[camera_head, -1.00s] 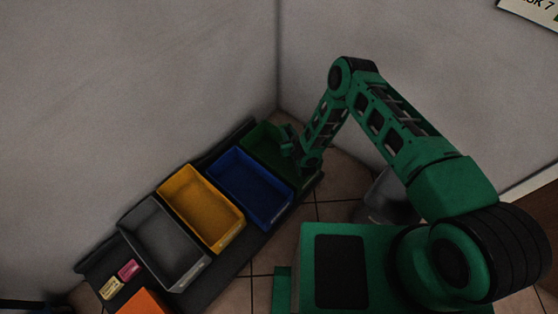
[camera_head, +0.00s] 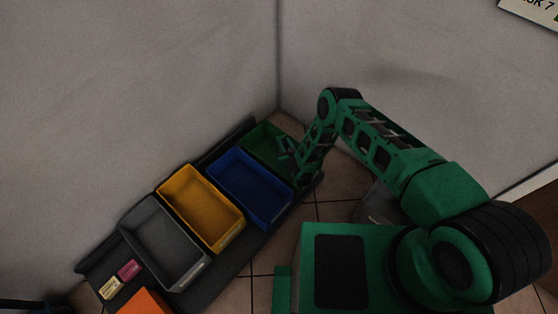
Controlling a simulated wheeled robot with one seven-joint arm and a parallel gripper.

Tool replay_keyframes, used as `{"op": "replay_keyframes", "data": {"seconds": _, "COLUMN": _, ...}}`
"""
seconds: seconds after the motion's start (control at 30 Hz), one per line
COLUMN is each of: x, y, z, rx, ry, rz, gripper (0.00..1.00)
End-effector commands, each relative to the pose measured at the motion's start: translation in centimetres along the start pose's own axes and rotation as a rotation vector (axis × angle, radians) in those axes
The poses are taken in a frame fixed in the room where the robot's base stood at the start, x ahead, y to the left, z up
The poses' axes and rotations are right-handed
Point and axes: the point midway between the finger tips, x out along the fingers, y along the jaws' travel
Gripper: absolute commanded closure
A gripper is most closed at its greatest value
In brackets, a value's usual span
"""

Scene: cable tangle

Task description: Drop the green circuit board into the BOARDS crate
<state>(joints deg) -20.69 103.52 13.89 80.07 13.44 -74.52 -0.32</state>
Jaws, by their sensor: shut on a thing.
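My gripper (camera_head: 288,152) is low at the green crate (camera_head: 262,138), over its opening, at the far end of the row. The gripper is small and dark in this view. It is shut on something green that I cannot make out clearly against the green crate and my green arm. The arm hides the right part of that crate. No label reading BOARDS is legible on any crate, and the circuit board cannot be told apart for certain.
A blue crate (camera_head: 284,209), a yellow crate (camera_head: 237,233), a grey crate (camera_head: 196,273) and an orange crate (camera_head: 146,302) stand along a dark bench (camera_head: 227,275). Two small boxes, pink (camera_head: 129,269) and pale yellow (camera_head: 110,288), lie at the near left. Walls meet behind the green crate.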

Motion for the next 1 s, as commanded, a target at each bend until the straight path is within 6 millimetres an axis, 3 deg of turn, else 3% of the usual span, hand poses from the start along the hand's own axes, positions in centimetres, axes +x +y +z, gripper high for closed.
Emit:
{"op": "replay_keyframes", "data": {"seconds": 0.2, "x": 0.0, "y": 0.0, "z": 0.0, "rx": 0.0, "ry": 0.0, "rz": 0.0, "gripper": 1.0}}
{"op": "replay_keyframes", "data": {"seconds": 0.23, "x": 0.0, "y": 0.0, "z": 0.0, "rx": 0.0, "ry": 0.0, "rz": 0.0, "gripper": 0.76}}
{"op": "replay_keyframes", "data": {"seconds": 0.3, "x": 0.0, "y": 0.0, "z": 0.0, "rx": 0.0, "ry": 0.0, "rz": 0.0, "gripper": 0.6}}
{"op": "replay_keyframes", "data": {"seconds": 0.33, "x": 0.0, "y": 0.0, "z": 0.0, "rx": 0.0, "ry": 0.0, "rz": 0.0, "gripper": 0.57}}
{"op": "replay_keyframes", "data": {"seconds": 0.73, "x": -0.7, "y": 0.1, "z": 0.1, "rx": 0.001, "ry": -0.002, "rz": 0.001, "gripper": 0.57}}
{"op": "replay_keyframes", "data": {"seconds": 1.0, "x": -5.2, "y": 0.1, "z": 0.1, "rx": 0.002, "ry": -0.004, "rz": 0.001, "gripper": 0.57}}
